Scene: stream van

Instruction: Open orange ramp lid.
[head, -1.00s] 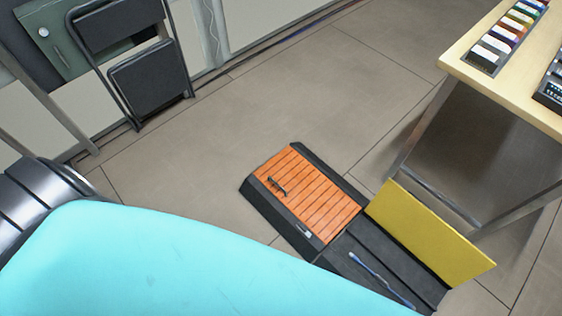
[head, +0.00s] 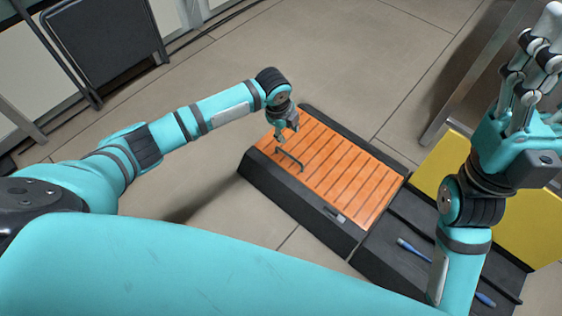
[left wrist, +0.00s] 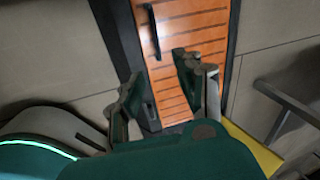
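The orange slatted ramp lid (head: 345,175) lies flat and closed on the black ramp box. A dark bar handle (head: 289,160) sits near its left end. In the left wrist view, the orange lid (left wrist: 195,35) shows beyond the fingers, with the dark handle (left wrist: 153,28) at the top. My left gripper (head: 284,133) is just above the lid by the handle and apart from it as far as I can tell. Its two fingers (left wrist: 160,82) are spread, with nothing between them. My right gripper (head: 535,65) is raised at the upper right, fingers apart and empty.
A yellow panel (head: 452,180) stands open beside the ramp's right part, where blue-handled tools (head: 415,250) lie in a dark recess. A table leg (head: 468,80) is behind it. A folded black chair (head: 105,45) leans at the upper left. Floor left of the ramp is clear.

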